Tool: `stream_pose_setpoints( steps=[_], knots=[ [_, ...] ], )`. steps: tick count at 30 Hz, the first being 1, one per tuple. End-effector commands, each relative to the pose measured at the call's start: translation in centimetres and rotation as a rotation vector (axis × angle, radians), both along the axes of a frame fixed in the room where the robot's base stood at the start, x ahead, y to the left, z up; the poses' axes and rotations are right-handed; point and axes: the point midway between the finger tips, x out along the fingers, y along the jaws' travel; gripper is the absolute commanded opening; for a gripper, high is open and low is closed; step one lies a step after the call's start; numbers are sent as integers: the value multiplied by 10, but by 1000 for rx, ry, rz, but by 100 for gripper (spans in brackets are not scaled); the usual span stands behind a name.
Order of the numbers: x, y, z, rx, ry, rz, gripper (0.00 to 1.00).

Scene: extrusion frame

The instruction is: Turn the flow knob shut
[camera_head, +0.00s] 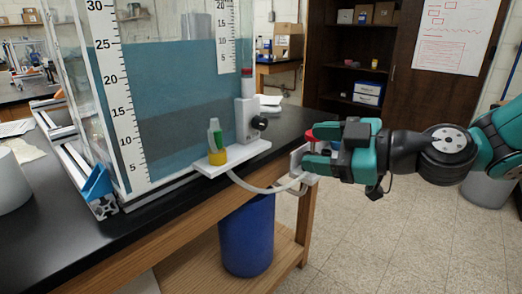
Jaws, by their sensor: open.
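A red knob (312,135) sits on a white bracket-like fitting (297,165) at the table's front right edge, where a pale hose (268,189) ends. My gripper (318,148) is at this red knob, coming in from the right. Its jaws are open with the fingers close around or beside the knob; they partly hide it, and I cannot tell whether they touch it. A second, black knob (260,123) is on the side of an upright white unit (244,120) in front of the tank, clear of my gripper. The frame does not show how far either knob is turned.
A clear tank (165,85) of blue liquid with ruler strips stands on the black table (60,240). A white ledge (238,160) holds a small bottle (215,140) with a yellow base. A blue bin (247,235) stands below. Open floor (400,240) lies at right.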

Motion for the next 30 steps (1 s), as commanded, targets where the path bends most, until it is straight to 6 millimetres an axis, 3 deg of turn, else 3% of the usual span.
stream_pose_setpoints(
  steps=[1,3,6,10,30],
  knots=[
    [16,-9,-16,23,-74,-42,61],
    [31,-18,-17,39,-166,-91,61],
    [44,-27,-17,45,-239,-138,61],
    [53,-23,-13,45,-267,-154,61],
    [137,87,-11,44,-267,-152,61]
  ],
)
